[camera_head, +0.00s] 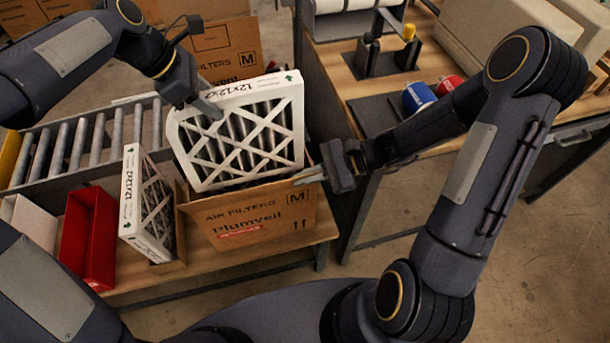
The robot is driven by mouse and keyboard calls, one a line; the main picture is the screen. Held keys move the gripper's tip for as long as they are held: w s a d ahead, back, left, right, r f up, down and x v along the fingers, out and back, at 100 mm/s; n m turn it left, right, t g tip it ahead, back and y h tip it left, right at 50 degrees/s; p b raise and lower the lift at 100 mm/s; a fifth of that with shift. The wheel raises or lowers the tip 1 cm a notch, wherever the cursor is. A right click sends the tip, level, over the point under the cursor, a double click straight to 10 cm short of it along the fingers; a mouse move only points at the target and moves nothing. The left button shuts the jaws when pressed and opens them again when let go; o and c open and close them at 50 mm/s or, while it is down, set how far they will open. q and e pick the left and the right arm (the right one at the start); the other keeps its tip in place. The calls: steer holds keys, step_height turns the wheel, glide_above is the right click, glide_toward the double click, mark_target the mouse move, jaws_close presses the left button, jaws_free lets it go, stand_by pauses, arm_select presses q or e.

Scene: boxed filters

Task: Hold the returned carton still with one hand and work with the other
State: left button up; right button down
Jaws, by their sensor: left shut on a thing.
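An open brown carton (255,222) marked "Air Filters Plumveil M" stands on the wooden bench top. A white-framed pleated filter (292,112) labelled 12x12x2 stands tilted in its opening, mostly above the rim. My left gripper (212,107) is shut on the filter's upper left part. My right gripper (308,176) is at the carton's right rim, with its fingertips close to the wall; whether it grips the wall is unclear. A second white filter (130,200) stands upright just left of the carton. The carton's inside is mostly hidden.
A red bin (88,240) and a pale bin (32,222) stand at the left. A roller conveyor (75,145) runs behind, with another carton (225,45) beyond. At right, a workbench (345,85) holds a blue roll (417,97) and a red roll (449,84).

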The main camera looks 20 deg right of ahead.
arm_select(q)
steer(key=shift+r, duration=0.1)
steer(key=shift+r, duration=1.75)
arm_select(e)
steer(key=c, duration=2.1)
jaws_free()
steer(key=o, duration=0.5)
steer(key=shift+o, duration=0.2)
steer(key=shift+d, duration=0.15)
steer(key=v, duration=1.1)
steer(key=shift+d, duration=0.35)
